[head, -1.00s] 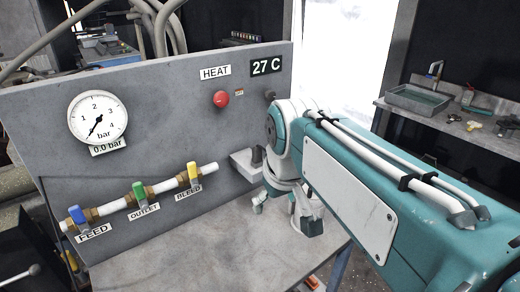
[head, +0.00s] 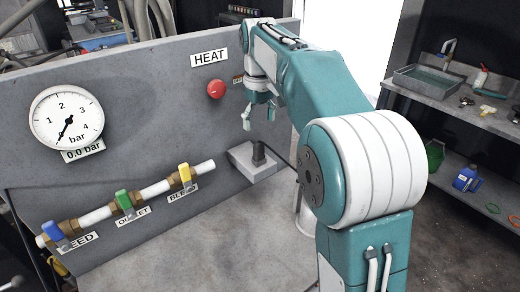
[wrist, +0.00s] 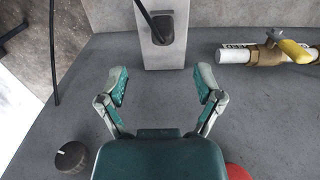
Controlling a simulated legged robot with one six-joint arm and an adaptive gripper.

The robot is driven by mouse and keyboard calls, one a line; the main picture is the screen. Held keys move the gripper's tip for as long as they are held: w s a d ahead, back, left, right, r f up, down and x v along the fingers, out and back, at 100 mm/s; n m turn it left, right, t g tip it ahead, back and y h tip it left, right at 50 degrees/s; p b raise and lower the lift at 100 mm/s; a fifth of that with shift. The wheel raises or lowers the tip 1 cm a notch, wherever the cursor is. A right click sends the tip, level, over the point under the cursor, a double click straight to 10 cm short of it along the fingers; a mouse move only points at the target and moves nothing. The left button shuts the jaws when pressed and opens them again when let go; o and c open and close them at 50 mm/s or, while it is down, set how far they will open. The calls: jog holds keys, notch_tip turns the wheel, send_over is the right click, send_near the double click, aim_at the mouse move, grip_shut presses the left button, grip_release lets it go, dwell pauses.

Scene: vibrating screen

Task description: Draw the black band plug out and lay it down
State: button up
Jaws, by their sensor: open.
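The black plug (head: 258,153) stands upright in a light grey block (head: 266,174) at the foot of the panel, right of the pipe. In the wrist view the plug (wrist: 165,30) sits in the block (wrist: 150,55) with a black cable running up from it. I cannot make out a separate band mark. My gripper (head: 258,117) is open and empty above the plug, close to the panel, fingers pointing down. In the wrist view the open fingers (wrist: 162,82) are apart from the plug, which lies beyond them, roughly centred between them.
The panel carries a gauge (head: 67,118), a red button (head: 216,89), and a pipe with blue, green and yellow (head: 185,174) valve handles. A dark knob (wrist: 72,157) is beside my gripper. The grey bench top (head: 190,245) in front is clear. A side shelf (head: 440,102) holds a basin.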

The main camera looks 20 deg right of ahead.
aim_at(258, 142)
jog(key=f, duration=0.3)
jog(key=shift+a+f, duration=0.3)
jog(key=shift+f, duration=0.05)
jog(key=shift+s+d+f, duration=0.1)
jog(key=shift+d+f, duration=0.05)
jog(key=shift+f, duration=2.55)
grip_shut()
